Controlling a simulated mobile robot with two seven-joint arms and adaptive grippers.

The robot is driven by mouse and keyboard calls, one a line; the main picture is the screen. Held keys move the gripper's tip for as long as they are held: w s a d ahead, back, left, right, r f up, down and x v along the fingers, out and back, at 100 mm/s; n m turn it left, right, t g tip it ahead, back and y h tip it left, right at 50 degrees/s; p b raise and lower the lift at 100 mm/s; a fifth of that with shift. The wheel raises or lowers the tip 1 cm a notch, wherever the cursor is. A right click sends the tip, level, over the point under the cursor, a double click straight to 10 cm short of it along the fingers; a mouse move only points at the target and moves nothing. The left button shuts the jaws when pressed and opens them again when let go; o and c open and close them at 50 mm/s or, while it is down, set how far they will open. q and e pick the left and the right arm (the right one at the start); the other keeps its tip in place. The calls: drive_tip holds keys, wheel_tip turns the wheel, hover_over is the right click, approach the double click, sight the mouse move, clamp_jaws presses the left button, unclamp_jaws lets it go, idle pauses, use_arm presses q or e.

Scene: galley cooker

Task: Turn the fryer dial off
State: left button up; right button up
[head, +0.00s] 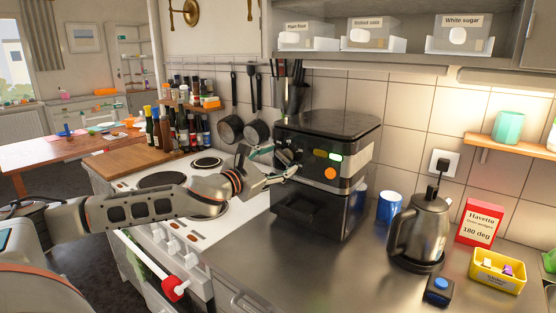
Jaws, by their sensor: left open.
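The fryer (325,125) is a black and steel box-shaped appliance on the counter, against the tiled wall. Its front panel has a green light (335,157), a yellowish light (320,153) and a round orange knob or button (330,173). My left gripper (285,163) is open at the left part of this panel, over a dark dial-like part. The fingers partly cover that part, so I cannot tell its setting or whether they touch it. My right gripper is out of view.
A steel kettle (419,230), a blue mug (389,207), a red card box (478,223) and a yellow tray (497,272) stand right of the fryer. The white cooker (135,180) is left, under my arm. The counter before the fryer is clear.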

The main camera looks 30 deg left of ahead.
use_arm(q)
drive_tip(key=shift+c, duration=0.4)
drive_tip(key=c, duration=1)
